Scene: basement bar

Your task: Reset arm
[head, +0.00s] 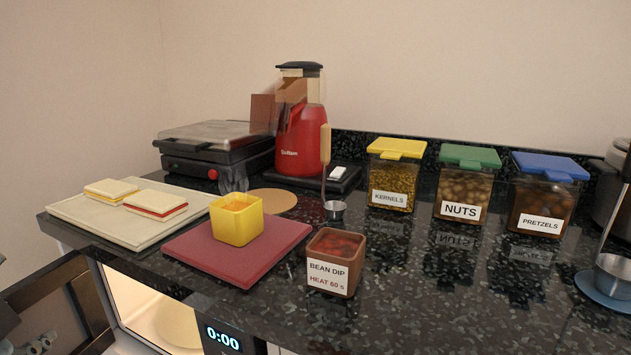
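Grey mechanical parts at the lower left corner, partly cut off, look like my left gripper (38,343). They are low, beside the open microwave door and below the counter top. Whether the fingers are open or shut does not show, and I see nothing held in them. My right arm and gripper are not in view.
An open, lit microwave (150,305) showing 0:00 sits under the dark counter (440,315). Its door (50,290) swings out left. On the counter are a sandwich tray (80,213), a yellow cup (237,222) on a red mat (190,255), bean dip (333,263), a red machine (300,140) and lidded jars (460,190).

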